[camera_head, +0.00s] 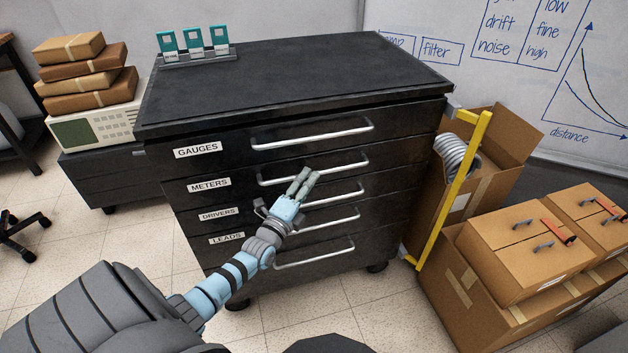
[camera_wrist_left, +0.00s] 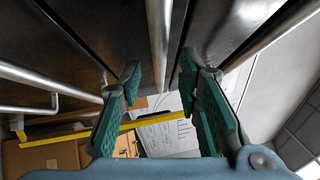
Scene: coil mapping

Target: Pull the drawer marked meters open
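The black drawer cabinet (camera_head: 300,75) stands ahead with its drawer fronts looking flush. The drawer marked METERS (camera_head: 209,184) is second from the top, under GAUGES (camera_head: 198,150), and looks shut. Its silver bar handle (camera_head: 345,164) runs across the front. My left gripper (camera_head: 306,176) is at this handle, its fingers partly overlapping the handle's line. In the left wrist view the gripper (camera_wrist_left: 160,82) is open, with green finger pads apart and a silver bar (camera_wrist_left: 158,40) lined up with the gap between them. Contact cannot be told. My right gripper is not in view.
More handles lie close below, on DRIVERS (camera_head: 217,214), LEADS (camera_head: 226,238) and a bottom drawer. A yellow frame (camera_head: 455,190) and cardboard boxes (camera_head: 530,255) stand at the right. A teal-tagged rack (camera_head: 195,50) sits on the cabinet top.

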